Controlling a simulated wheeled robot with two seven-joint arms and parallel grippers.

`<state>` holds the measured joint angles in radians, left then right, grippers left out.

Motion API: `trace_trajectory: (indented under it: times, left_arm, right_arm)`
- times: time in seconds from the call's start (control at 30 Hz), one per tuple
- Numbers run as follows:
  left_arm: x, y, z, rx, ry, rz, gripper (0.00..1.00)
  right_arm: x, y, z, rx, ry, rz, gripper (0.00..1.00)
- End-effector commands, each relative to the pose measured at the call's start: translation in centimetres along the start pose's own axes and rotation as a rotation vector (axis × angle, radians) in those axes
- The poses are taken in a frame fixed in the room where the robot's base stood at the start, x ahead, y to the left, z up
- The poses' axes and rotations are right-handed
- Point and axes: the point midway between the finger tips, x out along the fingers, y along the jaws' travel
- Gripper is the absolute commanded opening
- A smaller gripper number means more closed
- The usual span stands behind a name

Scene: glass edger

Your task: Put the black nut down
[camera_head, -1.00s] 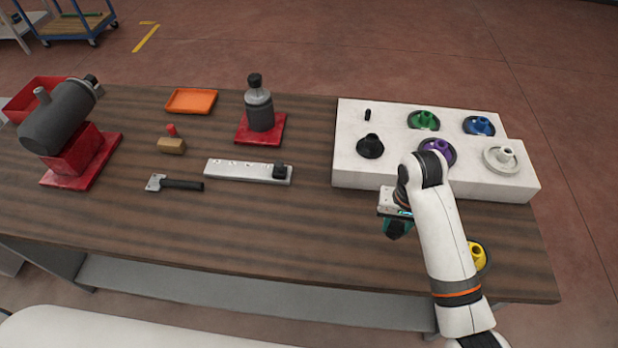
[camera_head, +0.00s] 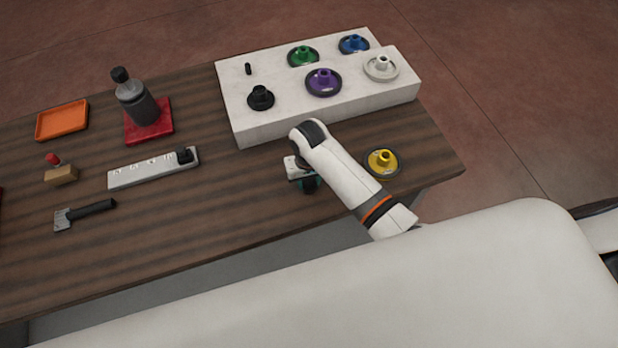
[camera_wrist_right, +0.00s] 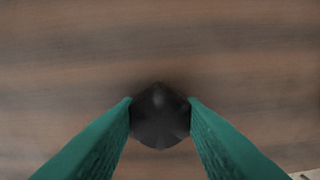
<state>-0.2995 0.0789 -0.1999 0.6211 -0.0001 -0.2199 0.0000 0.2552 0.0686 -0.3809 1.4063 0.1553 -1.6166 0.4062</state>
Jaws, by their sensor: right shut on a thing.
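My right gripper (camera_head: 307,184) is over the table just in front of the white stepped block. In the right wrist view its two green fingers (camera_wrist_right: 160,108) are shut on the black nut (camera_wrist_right: 160,122), one on each side. The nut is dark and roundish with an angular outline, and wood grain lies beneath it. I cannot tell whether it touches the table or hangs slightly above it. In the head view the nut is mostly hidden by the gripper and wrist. My left gripper is not in view.
The white block (camera_head: 243,122) holds several coloured flanged pieces and a small black peg (camera_head: 248,69). A yellow flanged piece (camera_head: 382,162) lies right of my gripper. A white strip (camera_head: 130,178) and a black-handled tool (camera_head: 90,212) lie left. The wooden table (camera_head: 220,215) is clear between.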

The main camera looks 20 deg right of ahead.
Motion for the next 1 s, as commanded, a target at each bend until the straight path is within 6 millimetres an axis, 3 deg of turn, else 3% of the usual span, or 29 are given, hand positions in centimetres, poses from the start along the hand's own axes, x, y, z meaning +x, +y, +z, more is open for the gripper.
trace_trajectory:
  times: [0.07, 0.1, 0.23, 0.63, 1.0]
  left_arm:
    - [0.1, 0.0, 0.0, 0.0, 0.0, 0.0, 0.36]
    - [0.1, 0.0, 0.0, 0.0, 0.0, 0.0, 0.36]
    - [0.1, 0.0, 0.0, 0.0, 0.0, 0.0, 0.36]
    - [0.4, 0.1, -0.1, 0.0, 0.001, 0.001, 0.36]
    - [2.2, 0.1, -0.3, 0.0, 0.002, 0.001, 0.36]
  right_arm:
    - [0.1, 0.0, -0.1, 0.0, 0.002, 0.0, 0.08]
    - [0.1, 0.0, -0.1, 0.0, 0.003, 0.0, 0.37]
    - [0.1, 0.0, -0.1, 0.0, 0.003, 0.0, 0.58]
    - [-0.8, 0.0, 0.0, 0.0, 0.0, 0.001, 0.58]
    - [-8.0, 0.1, 0.1, 0.0, -0.003, 0.002, 0.58]
